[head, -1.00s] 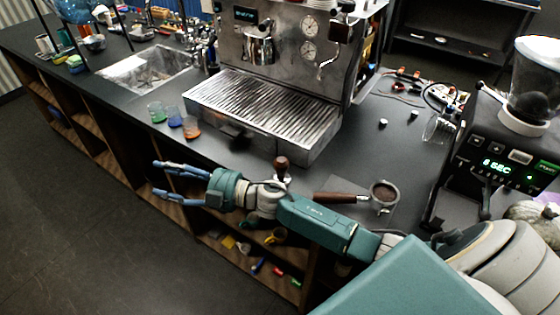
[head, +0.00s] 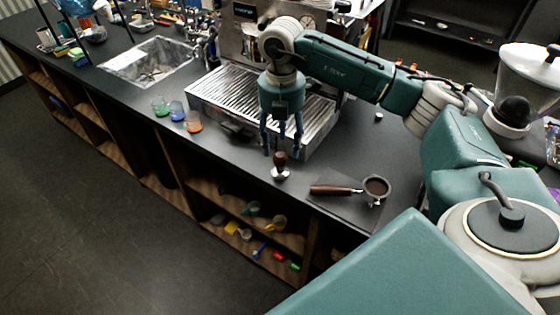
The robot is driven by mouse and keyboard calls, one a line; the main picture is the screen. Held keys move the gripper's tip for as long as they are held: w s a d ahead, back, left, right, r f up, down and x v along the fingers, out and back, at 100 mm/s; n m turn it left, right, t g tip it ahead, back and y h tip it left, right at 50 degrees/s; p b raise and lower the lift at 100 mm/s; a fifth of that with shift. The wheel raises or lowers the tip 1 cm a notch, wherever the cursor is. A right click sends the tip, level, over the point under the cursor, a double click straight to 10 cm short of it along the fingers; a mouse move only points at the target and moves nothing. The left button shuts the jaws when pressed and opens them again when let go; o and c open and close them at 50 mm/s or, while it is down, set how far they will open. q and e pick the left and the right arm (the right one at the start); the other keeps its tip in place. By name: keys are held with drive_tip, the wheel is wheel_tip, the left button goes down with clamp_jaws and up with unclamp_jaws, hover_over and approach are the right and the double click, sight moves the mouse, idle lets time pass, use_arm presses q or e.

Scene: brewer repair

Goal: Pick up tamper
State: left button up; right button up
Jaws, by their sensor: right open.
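The tamper (head: 281,168), with a dark brown handle and a metal base, stands upright on the dark counter in front of the espresso machine's drip tray. My right gripper (head: 282,151) points down just above and behind the tamper, its blue fingers open and apart. The fingertips are close to the top of the handle; I cannot tell whether they touch it. Nothing is held. My left gripper is not in view.
A portafilter (head: 347,190) filled with coffee lies on a dark mat to the right of the tamper. The espresso machine's drip tray (head: 215,97) is behind. Small coloured cups (head: 177,111) stand to the left. The counter's front edge is close to the tamper.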

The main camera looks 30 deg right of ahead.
sight(280, 155)
drive_tip(key=shift+f, duration=0.7)
drive_tip(key=shift+f+p, duration=0.3)
drive_tip(key=shift+p, duration=0.2)
wheel_tip(280, 155, down, 4)
drive_tip(key=shift+w+a+r+p, duration=0.1)
drive_tip(key=shift+w+r+p, duration=0.05)
drive_tip(key=shift+p, duration=0.85)
drive_tip(key=shift+f, duration=0.5)
drive_tip(key=shift+r, duration=0.1)
clamp_jaws()
